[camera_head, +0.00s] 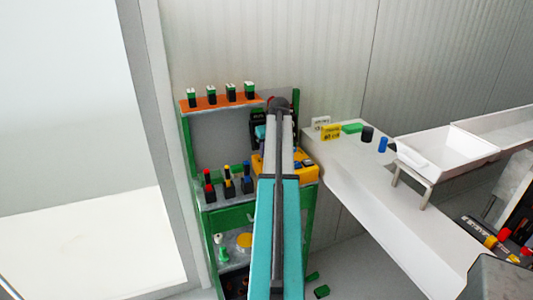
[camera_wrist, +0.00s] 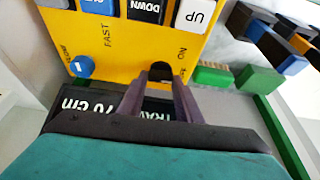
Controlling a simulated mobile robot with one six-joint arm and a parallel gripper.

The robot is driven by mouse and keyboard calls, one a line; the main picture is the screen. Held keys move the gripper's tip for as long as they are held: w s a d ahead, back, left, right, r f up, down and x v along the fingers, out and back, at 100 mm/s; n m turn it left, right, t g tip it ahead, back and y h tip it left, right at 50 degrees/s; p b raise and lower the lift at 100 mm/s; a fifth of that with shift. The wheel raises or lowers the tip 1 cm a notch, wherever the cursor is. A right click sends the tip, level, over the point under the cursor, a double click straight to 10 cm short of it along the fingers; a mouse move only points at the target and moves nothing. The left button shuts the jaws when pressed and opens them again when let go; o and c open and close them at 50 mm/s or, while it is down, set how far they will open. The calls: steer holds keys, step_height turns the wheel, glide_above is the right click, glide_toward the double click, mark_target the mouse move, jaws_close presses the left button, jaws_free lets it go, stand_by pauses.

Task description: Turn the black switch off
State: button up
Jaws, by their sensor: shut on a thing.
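The black switch (camera_wrist: 160,70) is on a yellow control panel (camera_wrist: 130,45), beside an "ON" label in the wrist view. My gripper (camera_wrist: 161,88) is shut on the black switch, one finger at each side of it. The switch's lower part is hidden between the fingers. In the head view the yellow panel (camera_head: 300,170) sits on the green shelf unit, partly covered by my arm. The switch and fingertips cannot be made out there.
The panel also has a blue knob (camera_wrist: 82,66) and several keys, including a white "UP" key (camera_wrist: 194,14). Green blocks (camera_wrist: 259,79) lie close to its right. A white bench (camera_head: 350,165) with a white tray (camera_head: 446,153) stands right of the green shelf unit (camera_head: 231,218).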

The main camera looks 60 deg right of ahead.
steer(key=shift+a+m, duration=0.1)
steer(key=shift+m, duration=0.2)
steer(key=o, duration=0.8)
steer(key=shift+c, duration=0.2)
steer(key=shift+r, duration=0.15)
steer(key=b+v, duration=0.2)
steer(key=v, duration=1.1)
steer(key=shift+a+r+b, duration=0.15)
steer(key=shift+r+b, duration=0.1)
steer(key=shift+b, duration=0.05)
steer(key=shift+s, duration=0.1)
